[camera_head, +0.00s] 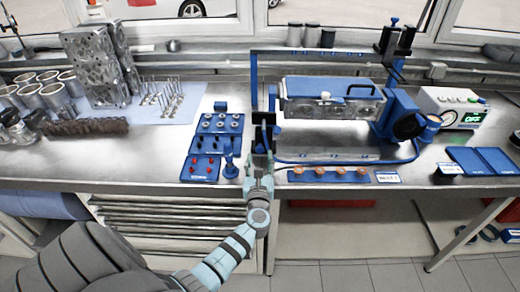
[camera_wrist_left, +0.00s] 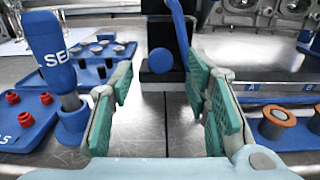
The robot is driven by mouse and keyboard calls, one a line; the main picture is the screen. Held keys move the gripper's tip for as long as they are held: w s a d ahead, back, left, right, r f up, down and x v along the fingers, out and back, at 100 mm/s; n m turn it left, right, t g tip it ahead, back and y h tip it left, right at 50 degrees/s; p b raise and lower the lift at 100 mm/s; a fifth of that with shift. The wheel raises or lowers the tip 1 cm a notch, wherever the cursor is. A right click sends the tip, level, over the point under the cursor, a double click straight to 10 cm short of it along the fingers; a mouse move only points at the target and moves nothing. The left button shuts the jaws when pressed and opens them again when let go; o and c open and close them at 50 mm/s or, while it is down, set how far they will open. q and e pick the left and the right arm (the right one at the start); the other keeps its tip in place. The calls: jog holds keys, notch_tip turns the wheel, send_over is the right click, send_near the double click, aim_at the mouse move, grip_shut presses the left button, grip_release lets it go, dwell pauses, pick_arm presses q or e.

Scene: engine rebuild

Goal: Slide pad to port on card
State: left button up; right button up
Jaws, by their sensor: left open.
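My left gripper (camera_head: 261,150) is at the left end of the blue test fixture (camera_head: 254,75). In the left wrist view its green fingers (camera_wrist_left: 163,105) are spread, with bare metal bench between them. Just beyond stands a black block (camera_wrist_left: 160,35) with a round blue knob (camera_wrist_left: 161,61) and a blue lever (camera_wrist_left: 180,25); the fingers appear apart from it. I cannot tell whether this block is the pad. A small white card (camera_head: 387,178) lies at the bench's front edge; its print is too small to read. My right gripper is out of view.
A blue tray (camera_head: 190,167) with red plugs and an upright blue seal tool (camera_wrist_left: 50,50) stand close left of the gripper. A blue strip (camera_head: 345,178) with copper-coloured rings lies right. A gauge box (camera_head: 450,103) and blue trays (camera_head: 485,160) stand farther right.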

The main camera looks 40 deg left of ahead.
aim_at(260, 150)
pick_arm(q)
jog(key=b+x, duration=0.1)
jog(key=x, duration=0.5)
jog(key=shift+f, duration=0.15)
grip_shut()
